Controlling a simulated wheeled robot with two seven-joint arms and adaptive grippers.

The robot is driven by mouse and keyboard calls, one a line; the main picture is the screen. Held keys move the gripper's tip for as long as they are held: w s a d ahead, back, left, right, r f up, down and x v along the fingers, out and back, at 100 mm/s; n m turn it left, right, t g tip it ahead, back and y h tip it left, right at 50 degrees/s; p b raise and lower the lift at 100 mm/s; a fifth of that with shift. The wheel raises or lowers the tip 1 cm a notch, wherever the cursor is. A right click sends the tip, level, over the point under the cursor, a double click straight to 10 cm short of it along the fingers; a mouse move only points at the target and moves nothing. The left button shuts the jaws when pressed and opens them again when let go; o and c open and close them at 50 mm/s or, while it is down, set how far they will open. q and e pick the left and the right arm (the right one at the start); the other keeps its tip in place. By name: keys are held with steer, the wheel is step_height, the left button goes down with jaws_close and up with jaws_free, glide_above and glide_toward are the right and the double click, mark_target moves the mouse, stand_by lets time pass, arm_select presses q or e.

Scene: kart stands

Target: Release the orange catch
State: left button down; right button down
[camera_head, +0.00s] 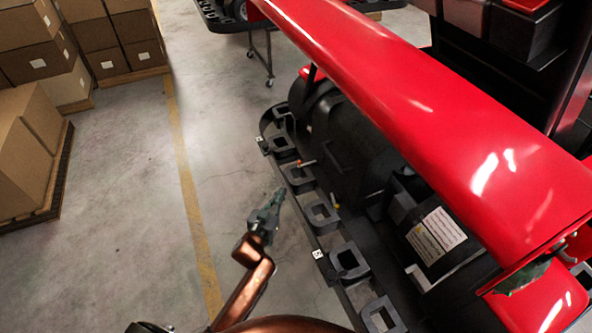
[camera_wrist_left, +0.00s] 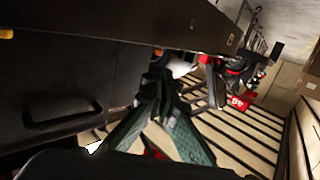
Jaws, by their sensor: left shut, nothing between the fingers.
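A small orange catch (camera_head: 306,163) with a pale end sticks out at the kart's side, above the black bumper rail with square openings. My left gripper (camera_head: 279,192) is shut and empty. It is over the floor just outside the rail, below and left of the catch in the head view, and apart from it. In the left wrist view its green fingers (camera_wrist_left: 160,82) are together beside a dark panel. A yellow-orange bit (camera_wrist_left: 6,34) shows at that view's left edge; I cannot tell whether it is the catch.
The red kart bodywork (camera_head: 400,95) overhangs the catch's right side. Cardboard boxes (camera_head: 40,120) stand at left. The floor (camera_head: 110,220) left of the rail is clear.

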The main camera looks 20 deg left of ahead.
mark_target(295, 174)
arm_select(q)
steer(key=shift+r, duration=0.45)
steer(key=shift+w, duration=0.1)
steer(key=w, duration=0.4)
steer(key=w+f+b, duration=0.1)
steer(key=w, duration=0.4)
steer(key=w+b, duration=0.1)
steer(key=w, duration=0.3)
steer(key=shift+w+f, duration=0.2)
steer(key=shift+w, duration=0.2)
steer(key=shift+a, duration=0.15)
